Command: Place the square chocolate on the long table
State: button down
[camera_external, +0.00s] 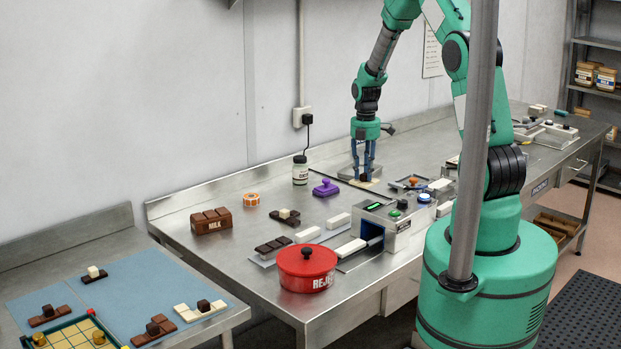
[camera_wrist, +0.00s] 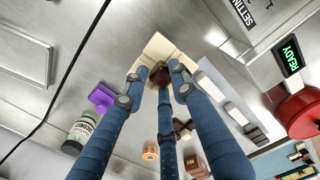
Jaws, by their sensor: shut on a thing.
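The square chocolate (camera_wrist: 155,48) is a cream, grooved slab with a dark brown knob on it in the wrist view. My gripper (camera_wrist: 160,76) has its three blue fingers closed around the brown knob. In the external view my gripper (camera_external: 363,178) points straight down over the back middle of the long table (camera_external: 232,231). A cream edge of the square chocolate (camera_external: 370,185) shows at the fingertips, at or just above the metal top. I cannot tell if it touches. The knob is mostly hidden there.
A machine with a green display (camera_external: 374,207) and a red reject pot (camera_external: 306,268) stand in front. Bare metal lies behind and right.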

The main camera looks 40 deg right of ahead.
aim_at(363, 187)
jog(key=shift+w+f+m+b, duration=0.1)
jog(key=shift+f+m+b, duration=0.2)
jog(key=shift+b, duration=1.8)
jog(key=shift+r+b, duration=0.25)
jog(key=shift+b, duration=0.6)
jog(key=shift+f, duration=0.1)
jog(key=shift+f, duration=3)
jog(key=shift+f, duration=0.1)
jog(key=shift+f+b, duration=0.3)
jog(key=shift+f, duration=1.5)
jog(key=shift+f, duration=0.15)
jog(key=c, duration=1.4)
grip_release()
